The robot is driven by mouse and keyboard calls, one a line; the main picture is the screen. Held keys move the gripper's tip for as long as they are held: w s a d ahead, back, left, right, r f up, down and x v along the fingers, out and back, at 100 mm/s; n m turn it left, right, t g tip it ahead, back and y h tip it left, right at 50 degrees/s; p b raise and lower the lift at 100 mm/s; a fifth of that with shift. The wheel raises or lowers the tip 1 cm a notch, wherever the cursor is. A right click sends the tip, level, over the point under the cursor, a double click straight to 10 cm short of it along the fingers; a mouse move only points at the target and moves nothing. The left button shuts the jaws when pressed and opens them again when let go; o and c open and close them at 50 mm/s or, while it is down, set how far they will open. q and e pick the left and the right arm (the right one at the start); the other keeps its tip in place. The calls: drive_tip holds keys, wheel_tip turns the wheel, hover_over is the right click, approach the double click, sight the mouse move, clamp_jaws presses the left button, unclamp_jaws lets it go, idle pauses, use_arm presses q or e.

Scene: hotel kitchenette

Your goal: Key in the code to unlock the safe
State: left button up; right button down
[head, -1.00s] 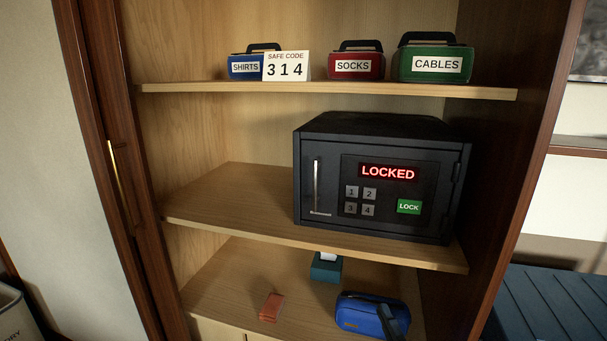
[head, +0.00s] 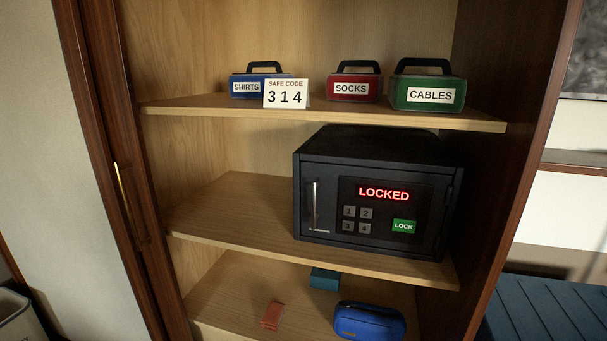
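The black safe (head: 325,175) stands on the middle shelf with its door shut. Its red display (head: 384,194) reads LOCKED. The keypad (head: 357,219) has four grey keys, with 1 and 2 above 3 and 4. A green LOCK button (head: 403,226) is to the right of the keys. A vertical silver handle (head: 315,206) is at the left of the door. A white card (head: 286,94) on the top shelf reads SAFE CODE 3 1 4. Neither of my grippers is in the head view.
The top shelf (head: 220,106) holds a blue SHIRTS case (head: 245,87), a red SOCKS case (head: 352,89) and a green CABLES case (head: 429,94). Below are a blue pouch (head: 369,320), a teal box (head: 325,279) and a reddish item (head: 272,315). The middle shelf left of the safe is bare.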

use_arm(q)
clamp_jaws()
idle(1.6)
